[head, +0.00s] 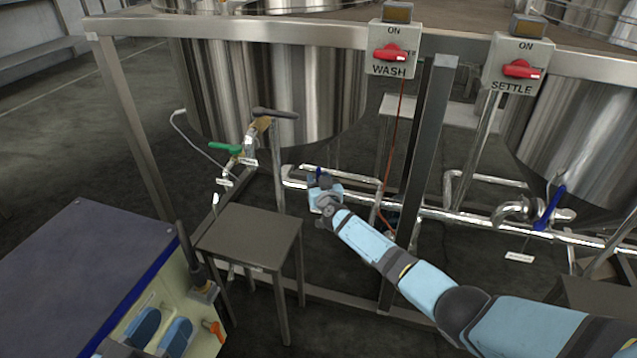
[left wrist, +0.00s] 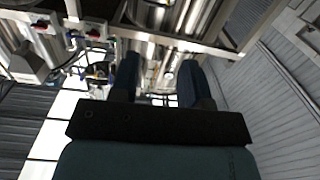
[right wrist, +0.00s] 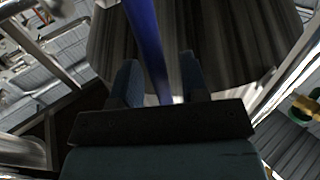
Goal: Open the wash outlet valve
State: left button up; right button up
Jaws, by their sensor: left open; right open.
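The wash outlet valve's blue handle (head: 318,174) shows as a small upright sliver below the wash tank (head: 290,90), mostly hidden by my right gripper (head: 321,188). In the right wrist view the blue handle (right wrist: 147,40) runs down between the fingers of my right gripper (right wrist: 160,80), which is open around it. There is a gap at the right finger; contact on the left cannot be told. The valve body is hidden. My left gripper (left wrist: 160,80) is open and empty in the left wrist view, away from the valve and outside the head view.
A green-handled valve (head: 225,147) sits left on the wash tank, above a small grey stand (head: 250,232). A steel post (head: 425,150) and frame rails surround my right arm. Another blue handle (head: 548,208) is under the settle tank. WASH (head: 391,50) and SETTLE (head: 520,68) switches hang above.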

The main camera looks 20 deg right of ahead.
grip_shut()
pick_arm(q)
jog(key=shift+r, duration=0.15)
pick_arm(e)
jog(key=shift+r, duration=0.1)
